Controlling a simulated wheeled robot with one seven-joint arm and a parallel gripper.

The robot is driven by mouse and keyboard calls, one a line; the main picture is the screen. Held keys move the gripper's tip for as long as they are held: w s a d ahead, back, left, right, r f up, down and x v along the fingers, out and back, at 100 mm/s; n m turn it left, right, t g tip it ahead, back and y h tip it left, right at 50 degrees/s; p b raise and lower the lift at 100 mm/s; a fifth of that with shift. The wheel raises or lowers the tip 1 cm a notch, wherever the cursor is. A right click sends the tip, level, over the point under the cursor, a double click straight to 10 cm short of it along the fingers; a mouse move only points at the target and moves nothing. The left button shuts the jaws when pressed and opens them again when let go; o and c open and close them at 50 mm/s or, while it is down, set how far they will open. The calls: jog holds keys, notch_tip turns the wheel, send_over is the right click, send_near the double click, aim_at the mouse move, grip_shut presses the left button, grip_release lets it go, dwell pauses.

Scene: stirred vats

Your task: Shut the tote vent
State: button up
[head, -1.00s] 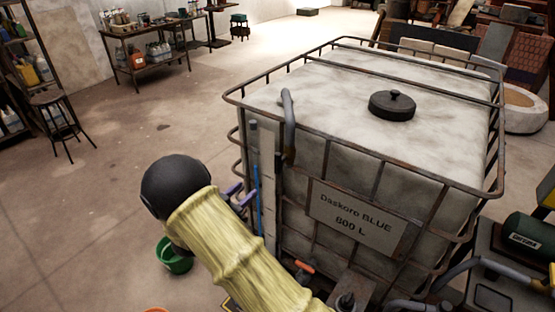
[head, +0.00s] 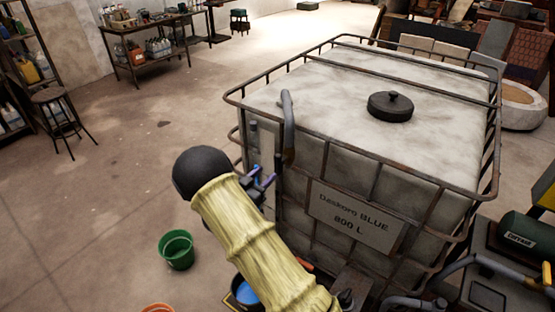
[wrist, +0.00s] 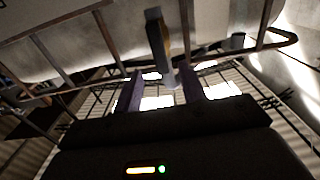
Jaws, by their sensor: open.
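The tote (head: 400,80) is a large off-white tank in a rusty cage, with a sign reading "Daskoro BLUE 800 L". A black round cap with a knob (head: 391,105) sits on its top. A grey bent pipe (head: 288,120) stands at its near left top corner. I cannot tell which of these is the vent. My gripper (head: 264,177), with purple fingers, is open beside the tote's left front corner, below the pipe. In the wrist view, the open fingers (wrist: 163,88) point towards a grey upright piece (wrist: 156,35). Contact is not clear.
Cage rails (head: 330,131) run around the tote's top edge. A green bucket (head: 176,249) and a container of blue liquid (head: 247,292) stand on the floor. A dark green drum (head: 525,238) and pipework crowd the right.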

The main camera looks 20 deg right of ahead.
aim_at(276, 164)
jog(key=p+x, duration=0.2)
jog(key=x, duration=0.5)
jog(key=shift+d+r, duration=0.1)
jog(key=shift+w+d, duration=0.3)
jog(key=shift+w, duration=0.15)
jog(key=shift+s, duration=0.1)
jog(key=shift+s, duration=0.1)
jog(key=shift+c, duration=0.2)
jog(key=shift+d, duration=0.15)
jog(key=c, duration=0.4)
grip_shut()
